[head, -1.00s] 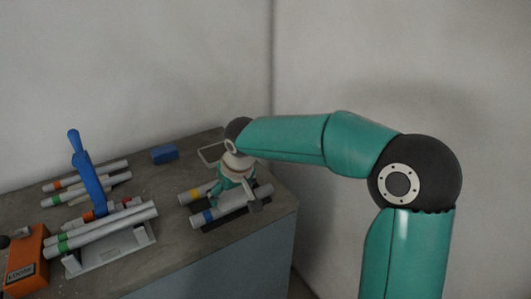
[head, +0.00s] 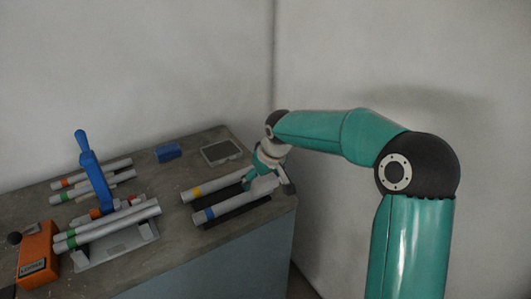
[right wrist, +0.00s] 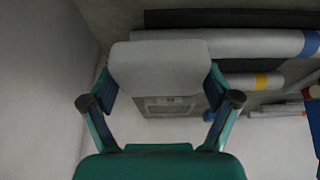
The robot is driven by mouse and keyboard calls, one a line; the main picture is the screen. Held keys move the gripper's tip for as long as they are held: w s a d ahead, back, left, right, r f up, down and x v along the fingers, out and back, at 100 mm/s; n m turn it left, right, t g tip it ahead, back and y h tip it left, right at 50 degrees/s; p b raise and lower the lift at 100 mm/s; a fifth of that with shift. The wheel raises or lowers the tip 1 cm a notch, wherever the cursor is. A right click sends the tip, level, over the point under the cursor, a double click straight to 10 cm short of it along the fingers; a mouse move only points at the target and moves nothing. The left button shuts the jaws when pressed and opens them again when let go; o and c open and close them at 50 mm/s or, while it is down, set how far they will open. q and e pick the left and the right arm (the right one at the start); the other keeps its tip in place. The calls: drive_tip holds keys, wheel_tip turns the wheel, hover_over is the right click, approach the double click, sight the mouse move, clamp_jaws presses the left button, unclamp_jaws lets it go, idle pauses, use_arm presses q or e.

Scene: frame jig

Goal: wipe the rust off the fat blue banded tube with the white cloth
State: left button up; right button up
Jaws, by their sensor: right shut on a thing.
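The fat blue banded tube (head: 228,208) lies at the table's front right, its blue band near its left end. It also shows in the right wrist view (right wrist: 250,42), partly behind the cloth. My right gripper (head: 262,178) is at the tube's right end. In the right wrist view my right gripper (right wrist: 160,84) is shut on the white cloth (right wrist: 160,62), a pale pad across the fingers. The cloth overlaps the tube there; I cannot tell if they touch. In the head view the cloth is hard to make out. No rust is distinguishable. My left gripper is out of view.
A yellow banded tube (head: 208,189) lies just behind, parallel. A grey tray (head: 240,156) and a blue block (head: 168,152) stand farther back. At left are a blue-handled clamp (head: 96,180), several banded tubes and an orange box (head: 38,252). The table's right edge is close to my right gripper.

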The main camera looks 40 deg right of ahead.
wheel_tip(320, 180, up, 2)
drive_tip(key=shift+r+p, duration=0.1)
drive_tip(key=shift+p, duration=0.2)
drive_tip(key=shift+r+p, duration=2.25)
drive_tip(key=shift+r, duration=0.7)
drive_tip(key=shift+a, duration=0.1)
